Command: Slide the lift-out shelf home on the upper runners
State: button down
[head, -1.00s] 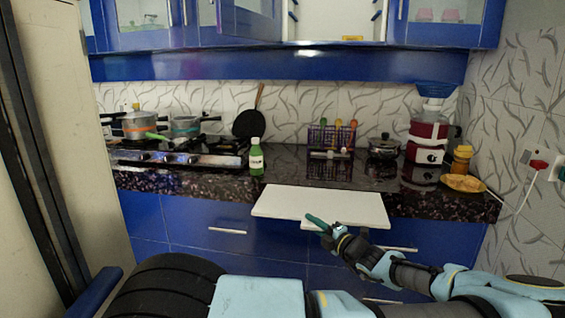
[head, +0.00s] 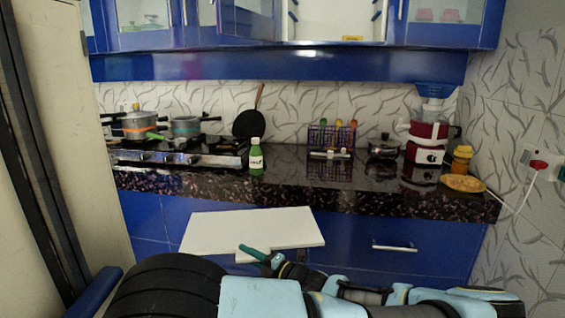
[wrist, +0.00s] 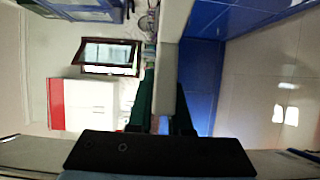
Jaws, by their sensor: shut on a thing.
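The lift-out shelf (head: 250,228) is a flat white board with a small tab at its near edge. It is held in the air in front of the blue drawers, below the counter edge. My gripper (head: 262,256) is shut on the near edge of the shelf. In the wrist view, the board (wrist: 167,85) runs away between the two dark green fingers (wrist: 163,112). The open wall cabinet (head: 335,22) is at the top of the head view, white inside, with short blue runners (head: 378,14) on its side walls. Its upper part is cut off by the picture edge.
A green bottle (head: 256,158) stands near the counter's front edge. A purple utensil rack (head: 330,138), a red appliance (head: 428,140) and a hob with pots (head: 185,127) are behind. A small yellow thing (head: 352,38) lies at the cabinet's floor edge.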

jog(key=shift+m+t+h, duration=0.4)
jog(key=shift+t, duration=0.1)
jog(key=a+r, duration=0.1)
jog(key=s+a+r, duration=0.2)
jog(key=r, duration=0.1)
jog(key=shift+a, duration=0.35)
jog(key=s+d+f+m+t+h, duration=0.2)
jog(key=d+f+m+t+h, duration=0.2)
jog(key=m+h, duration=0.6)
jog(key=shift+s+f+t+h, duration=0.35)
jog(key=shift+f+t+h, duration=0.95)
jog(key=shift+f+h, duration=0.6)
jog(key=shift+r, duration=0.1)
jog(key=shift+a, duration=0.2)
